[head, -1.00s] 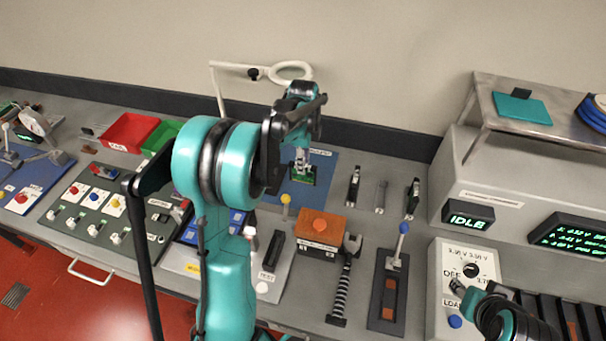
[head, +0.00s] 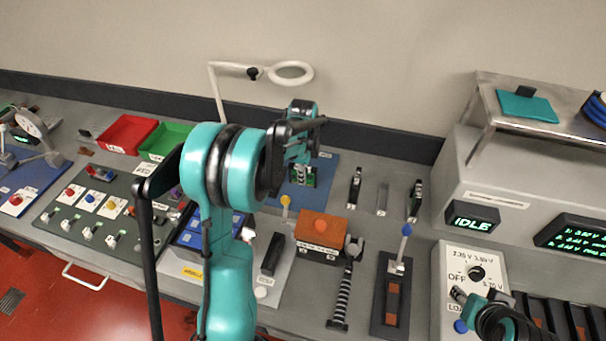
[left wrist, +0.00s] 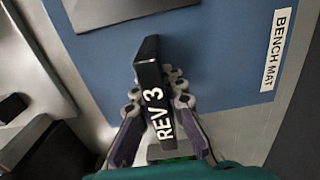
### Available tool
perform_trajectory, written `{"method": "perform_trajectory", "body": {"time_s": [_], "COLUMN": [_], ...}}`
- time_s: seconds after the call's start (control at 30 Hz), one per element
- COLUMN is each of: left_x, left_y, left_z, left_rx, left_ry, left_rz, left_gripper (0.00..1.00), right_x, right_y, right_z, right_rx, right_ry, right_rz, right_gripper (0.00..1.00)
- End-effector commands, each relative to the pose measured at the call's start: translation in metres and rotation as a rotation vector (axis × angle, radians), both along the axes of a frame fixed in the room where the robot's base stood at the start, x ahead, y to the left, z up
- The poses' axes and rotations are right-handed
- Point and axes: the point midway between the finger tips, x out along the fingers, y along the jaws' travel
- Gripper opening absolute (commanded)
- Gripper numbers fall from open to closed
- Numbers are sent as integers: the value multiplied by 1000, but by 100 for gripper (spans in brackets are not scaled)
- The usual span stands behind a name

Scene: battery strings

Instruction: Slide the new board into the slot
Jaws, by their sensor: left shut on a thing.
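My left gripper (head: 302,170) is shut on the green board (head: 303,180) and holds it over the blue bench mat (head: 326,170) at the back. In the left wrist view, my left gripper (left wrist: 160,110) has its fingers on both sides of a black edge piece (left wrist: 150,75) marked REV 3. A little green shows below it. Whether the board touches the mat cannot be told. A black slot-like block (head: 272,253) stands on a pale plate in front; I cannot tell if it is the slot. My right gripper (head: 470,305) is beside the dial panel, its fingers unclear.
An orange-topped box (head: 320,229) and a lever plate (head: 391,290) stand to the right of the block. A magnifier lamp (head: 292,72) stands at the back. Red (head: 130,133) and green (head: 166,140) bins are left.

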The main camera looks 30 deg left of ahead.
Motion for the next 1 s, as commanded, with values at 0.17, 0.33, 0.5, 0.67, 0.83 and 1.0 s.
{"method": "perform_trajectory", "body": {"time_s": [0.17, 0.33, 0.5, 0.67, 0.83, 1.0], "left_x": [0, 0, 0, 0, -1, -1], "left_y": [0, 0, 0, -13, -48, -79], "left_z": [0, 6, 26, 51, 71, 90], "left_rx": [0, 0, 0, 0, 0, 0], "left_ry": [0, 0, 1, 1, 1, 1], "left_rz": [0, 0, 0, -3, -4, -3], "left_gripper": [0, 0, 0, 0, 0, 0], "right_x": [0, 0, 0, 0, 0, 0], "right_y": [0, 0, 0, 0, 0, 0], "right_z": [0, 3, 12, 23, 33, 41], "right_rx": [0, 0, 0, 0, 0, 0], "right_ry": [0, 0, 0, 0, 0, 0], "right_rz": [0, 0, 0, 0, 0, 0], "right_gripper": [40, 40, 40, 40, 40, 40]}}
